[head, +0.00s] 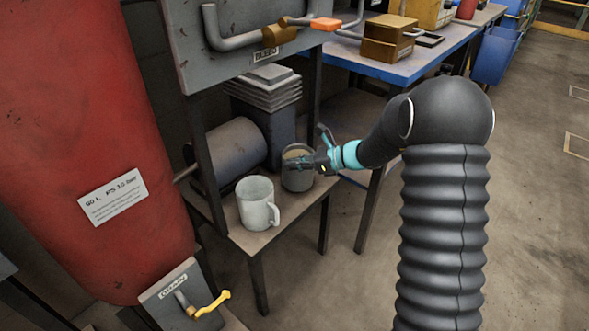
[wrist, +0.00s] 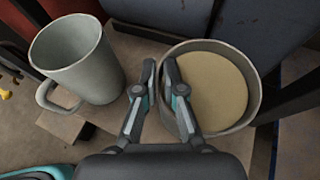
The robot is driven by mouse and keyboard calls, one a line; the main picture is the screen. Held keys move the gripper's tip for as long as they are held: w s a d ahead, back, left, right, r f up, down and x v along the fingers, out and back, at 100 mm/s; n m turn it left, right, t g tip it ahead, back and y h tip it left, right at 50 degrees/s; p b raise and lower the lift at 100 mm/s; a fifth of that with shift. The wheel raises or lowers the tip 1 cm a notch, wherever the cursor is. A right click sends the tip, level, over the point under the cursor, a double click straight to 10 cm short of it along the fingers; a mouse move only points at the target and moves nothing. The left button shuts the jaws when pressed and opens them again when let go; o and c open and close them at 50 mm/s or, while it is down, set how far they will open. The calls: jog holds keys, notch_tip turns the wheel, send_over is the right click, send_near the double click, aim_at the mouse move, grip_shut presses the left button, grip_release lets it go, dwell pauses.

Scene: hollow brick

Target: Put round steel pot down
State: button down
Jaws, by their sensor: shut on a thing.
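The round steel pot (head: 296,180) is at the right rear of a small low shelf, beside a grey mug. In the wrist view the pot (wrist: 254,104) looks upright and is filled with a tan substance. My gripper (head: 318,161) reaches it from the right. In the wrist view my gripper (wrist: 160,70) is shut on the pot's near left wall, one finger inside the rim and one outside. The pot's underside is hidden, so I cannot tell whether it touches the shelf.
The grey mug (head: 257,205) stands close left of the pot. A motor-like cylinder (head: 228,152) and a finned block (head: 266,105) are behind. Shelf posts and a grey panel (head: 245,50) frame the space. A red tank (head: 80,150) stands left.

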jog(key=shift+f, duration=0.85)
jog(key=c, duration=1.2)
grip_release()
jog(key=shift+c, duration=0.2)
jog(key=v, duration=1.2)
jog(key=s+r+n+g+h, duration=0.1)
jog(key=s+r+n+h, duration=0.3)
jog(key=s, duration=0.5)
jog(key=s+r+n+g+h, duration=0.1)
jog(key=s+r+n+h, duration=0.1)
jog(key=s+r+n, duration=0.35)
jog(key=s+d+n+t+h, duration=0.2)
jog(key=s+d+n+h, duration=0.1)
jog(key=s, duration=0.6)
jog(key=s+d+n+t+h, duration=0.2)
jog(key=s+d+n+h, duration=0.2)
jog(key=s+d+n, duration=0.2)
jog(key=s+r+n, duration=0.1)
jog(key=s+n, duration=0.1)
jog(key=s, duration=0.2)
